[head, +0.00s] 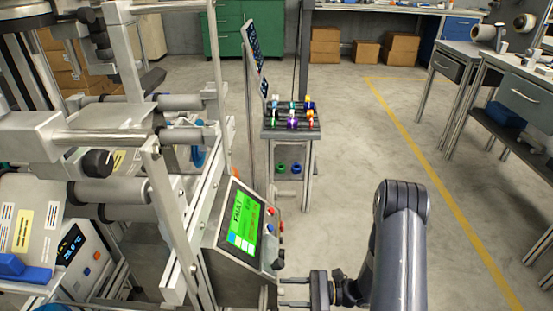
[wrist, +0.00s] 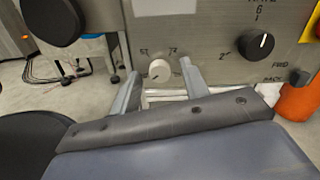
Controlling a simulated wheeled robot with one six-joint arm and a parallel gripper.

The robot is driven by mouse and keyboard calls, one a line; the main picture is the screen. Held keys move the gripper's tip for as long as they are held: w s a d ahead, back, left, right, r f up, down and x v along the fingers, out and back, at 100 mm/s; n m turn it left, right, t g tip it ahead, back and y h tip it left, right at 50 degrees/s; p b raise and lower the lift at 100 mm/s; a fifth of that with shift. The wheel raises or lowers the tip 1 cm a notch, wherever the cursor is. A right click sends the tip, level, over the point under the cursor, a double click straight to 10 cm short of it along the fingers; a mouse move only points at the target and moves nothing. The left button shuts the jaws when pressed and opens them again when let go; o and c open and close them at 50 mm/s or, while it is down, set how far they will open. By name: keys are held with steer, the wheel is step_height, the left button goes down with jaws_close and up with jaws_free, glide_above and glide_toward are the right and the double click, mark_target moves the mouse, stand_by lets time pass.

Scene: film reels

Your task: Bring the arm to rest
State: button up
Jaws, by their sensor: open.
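A small white knob (wrist: 160,69) on a metal panel (wrist: 215,38) shows between and beyond the fingertips, with nothing held. I cannot tell whether the fingers touch the panel.
A black knob (wrist: 260,45) and an orange part (wrist: 299,99) are right of my fingers. A small stand (head: 290,133) with coloured items is farther back. Workbenches (head: 510,85) line the right. The floor (head: 360,135) between is clear.

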steer(key=d+m+p, duration=0.1)
steer(key=m+p, duration=0.1)
steer(key=m, duration=0.1)
steer(key=d+m+p, duration=0.1)
steer(key=m+p, duration=0.1)
steer(key=m, duration=0.2)
steer(key=d+m+p, duration=0.1)
steer(key=m+p, duration=0.1)
steer(key=m, duration=0.1)
steer(key=shift+s+d+m, duration=0.1)
steer(key=shift+d+m, duration=0.15)
steer(key=shift+m, duration=0.05)
steer(key=shift+s, duration=0.1)
stand_by(0.5)
